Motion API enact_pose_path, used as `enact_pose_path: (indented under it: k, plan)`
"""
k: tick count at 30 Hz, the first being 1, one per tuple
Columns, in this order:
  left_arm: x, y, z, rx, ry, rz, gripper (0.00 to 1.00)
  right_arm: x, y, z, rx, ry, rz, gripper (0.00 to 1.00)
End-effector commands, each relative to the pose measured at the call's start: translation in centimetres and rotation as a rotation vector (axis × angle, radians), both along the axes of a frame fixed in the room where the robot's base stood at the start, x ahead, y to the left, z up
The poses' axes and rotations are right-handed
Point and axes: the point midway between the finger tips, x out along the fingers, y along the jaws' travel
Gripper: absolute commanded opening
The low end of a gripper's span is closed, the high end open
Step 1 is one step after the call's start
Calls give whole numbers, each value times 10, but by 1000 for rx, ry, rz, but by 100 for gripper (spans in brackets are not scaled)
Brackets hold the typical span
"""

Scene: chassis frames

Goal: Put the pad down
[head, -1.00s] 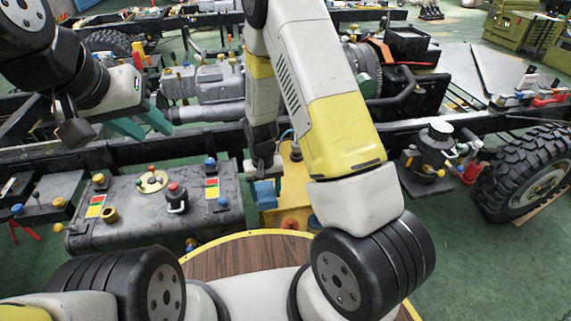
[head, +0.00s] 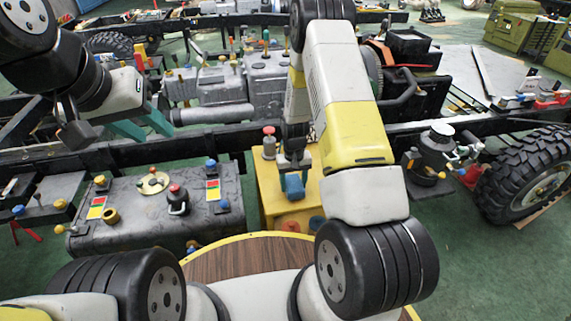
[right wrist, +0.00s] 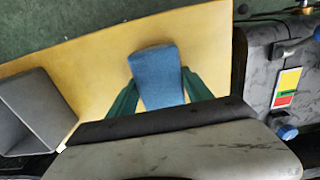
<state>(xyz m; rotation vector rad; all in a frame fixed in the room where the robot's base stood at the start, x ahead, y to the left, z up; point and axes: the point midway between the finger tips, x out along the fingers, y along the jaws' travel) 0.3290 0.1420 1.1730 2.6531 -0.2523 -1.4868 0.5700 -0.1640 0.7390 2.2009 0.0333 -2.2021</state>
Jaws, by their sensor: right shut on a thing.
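A blue pad (head: 294,187) is held in my right gripper (head: 293,172), over a yellow stand (head: 269,190). In the right wrist view the blue pad (right wrist: 157,78) sits between the two green fingers of my right gripper (right wrist: 155,92), with the yellow surface (right wrist: 95,70) behind it. I cannot tell whether the pad touches that surface. My left gripper (head: 143,124) is at the upper left of the head view, its green fingers apart and empty.
A grey piece with a red top (head: 269,143) stands on the yellow stand. A dark tank with caps (head: 150,212) is to its left. A black chassis rail (head: 210,140) runs behind. A grey box-like thing (right wrist: 33,112) shows at the left of the right wrist view.

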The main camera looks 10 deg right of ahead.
Motion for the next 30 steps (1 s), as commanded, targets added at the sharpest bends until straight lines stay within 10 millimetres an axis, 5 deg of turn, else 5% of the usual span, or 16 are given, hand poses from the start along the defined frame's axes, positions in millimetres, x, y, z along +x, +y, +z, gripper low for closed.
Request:
enact_pose_path:
  k: [9,10,13,23,30]
  plan:
    - [0,0,0,0,0,0,36,0,0,-3,0,0,0,21]
    - [0,0,0,0,0,0,36,0,0,-3,0,0,0,60]
    - [0,0,0,0,0,0,36,0,0,-3,0,-1,-1,80]
    - [0,0,0,0,0,0,36,0,0,-1,0,-1,-1,80]
    - [0,0,0,0,0,0,36,2,0,30,0,-6,-1,80]
